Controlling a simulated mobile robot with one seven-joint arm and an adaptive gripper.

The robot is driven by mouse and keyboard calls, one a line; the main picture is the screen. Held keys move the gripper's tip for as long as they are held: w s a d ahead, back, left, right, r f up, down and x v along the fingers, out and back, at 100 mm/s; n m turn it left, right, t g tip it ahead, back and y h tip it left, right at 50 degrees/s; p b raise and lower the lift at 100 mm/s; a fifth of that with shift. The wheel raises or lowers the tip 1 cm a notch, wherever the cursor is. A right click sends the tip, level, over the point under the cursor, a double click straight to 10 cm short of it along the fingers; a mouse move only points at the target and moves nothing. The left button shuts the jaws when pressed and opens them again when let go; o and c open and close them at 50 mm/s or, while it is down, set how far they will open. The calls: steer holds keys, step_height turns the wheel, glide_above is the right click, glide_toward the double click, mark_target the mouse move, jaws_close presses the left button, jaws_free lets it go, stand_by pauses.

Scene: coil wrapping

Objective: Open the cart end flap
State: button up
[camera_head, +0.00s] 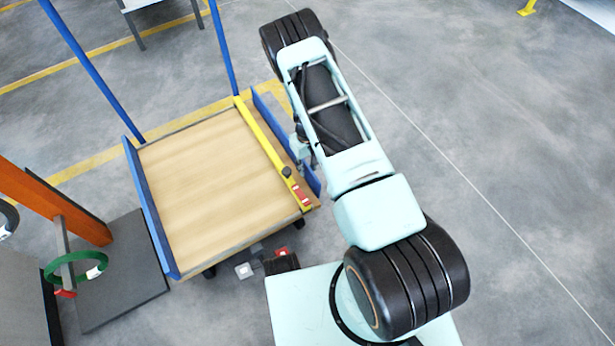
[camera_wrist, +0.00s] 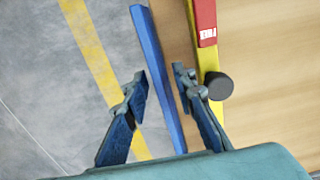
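The cart (camera_head: 205,180) has a wooden deck with blue panels along its left and right edges. The right blue panel, which looks like the end flap (camera_head: 266,113), stands up along the deck edge beside my arm. It also shows in the wrist view as a blue flap (camera_wrist: 158,75). A yellow bar (camera_head: 262,140) runs just inside it, with a black knob (camera_head: 287,172) and a red piece (camera_head: 301,195). My gripper (camera_wrist: 162,78) is open, with the flap's strip passing between its fingers; contact cannot be told. In the head view my arm partly hides it.
Two blue posts (camera_head: 92,70) rise at the cart's far side. An orange post (camera_head: 50,200) and a green ring (camera_head: 75,268) stand at the left. The grey floor right of my arm is clear.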

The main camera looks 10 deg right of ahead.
mark_target(307, 176)
step_height(307, 176, down, 6)
steer(key=shift+b, duration=0.7)
steer(key=shift+c, duration=0.5)
jaws_close()
